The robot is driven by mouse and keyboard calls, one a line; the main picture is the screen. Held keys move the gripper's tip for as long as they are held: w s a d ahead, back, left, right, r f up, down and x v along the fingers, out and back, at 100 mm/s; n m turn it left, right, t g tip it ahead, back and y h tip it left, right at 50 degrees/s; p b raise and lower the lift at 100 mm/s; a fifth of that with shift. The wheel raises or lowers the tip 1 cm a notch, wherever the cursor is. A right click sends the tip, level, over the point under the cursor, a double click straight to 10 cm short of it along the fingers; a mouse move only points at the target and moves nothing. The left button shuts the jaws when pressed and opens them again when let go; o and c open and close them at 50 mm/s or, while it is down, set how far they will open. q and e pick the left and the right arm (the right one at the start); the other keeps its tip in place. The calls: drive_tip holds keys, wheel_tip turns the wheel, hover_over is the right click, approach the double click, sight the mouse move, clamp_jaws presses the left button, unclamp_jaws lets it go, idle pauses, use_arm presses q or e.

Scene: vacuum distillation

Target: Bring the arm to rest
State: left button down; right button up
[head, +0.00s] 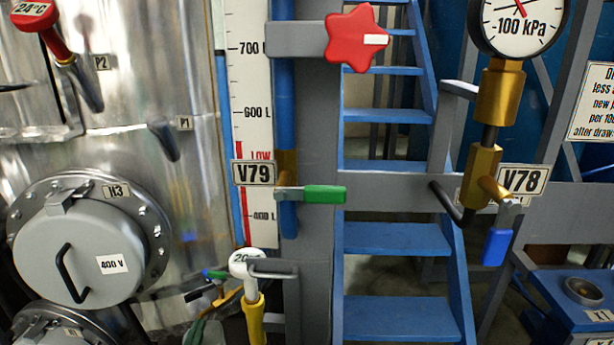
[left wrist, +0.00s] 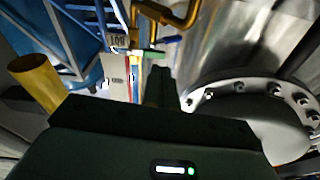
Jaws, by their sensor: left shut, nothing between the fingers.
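My left gripper (left wrist: 161,78) shows in the left wrist view as dark fingers pressed together with nothing between them. Its dark body fills the lower part of that view. It points toward pipes and valve handles, with a steel vessel to its right. My right gripper is in neither view.
A steel vessel (head: 190,75) with a round hatch (head: 60,250) stands at left. A green handle (head: 324,194) at V79, a red knob (head: 352,39), a blue handle (head: 496,246) at V78 and a pressure gauge (head: 515,22) stand out. Blue stairs (head: 394,238) are behind.

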use_arm(q)
drive_tip(key=s+a+f+m+g+y, duration=0.1)
drive_tip(key=s+a+m+g+y, duration=0.15)
drive_tip(key=s+g, duration=0.8)
drive_tip(key=s+a+m+g+y, duration=0.1)
drive_tip(key=s+m+g+y, duration=0.2)
drive_tip(key=s, duration=1.4)
drive_tip(key=s+d+f+g+h, duration=0.1)
drive_tip(key=s+d+f+h, duration=0.1)
drive_tip(key=f, duration=0.7)
drive_tip(key=s+d+f+g+h, duration=0.1)
drive_tip(key=s+f, duration=0.2)
drive_tip(key=f, duration=0.7)
drive_tip(key=s+d+f+g+h, duration=0.1)
drive_tip(key=s+d+f+h, duration=0.1)
drive_tip(key=f, duration=0.7)
drive_tip(key=s+f+n+g, duration=0.1)
drive_tip(key=s+f, duration=0.5)
drive_tip(key=s, duration=0.3)
drive_tip(key=s+f+n+g, duration=0.1)
drive_tip(key=s+f+g, duration=0.1)
drive_tip(key=s+f, duration=0.4)
drive_tip(key=s+h, duration=0.1)
drive_tip(key=s, duration=0.3)
drive_tip(key=shift+f+n, duration=0.3)
drive_tip(key=shift+n, duration=0.05)
drive_tip(key=shift+s+a, duration=0.1)
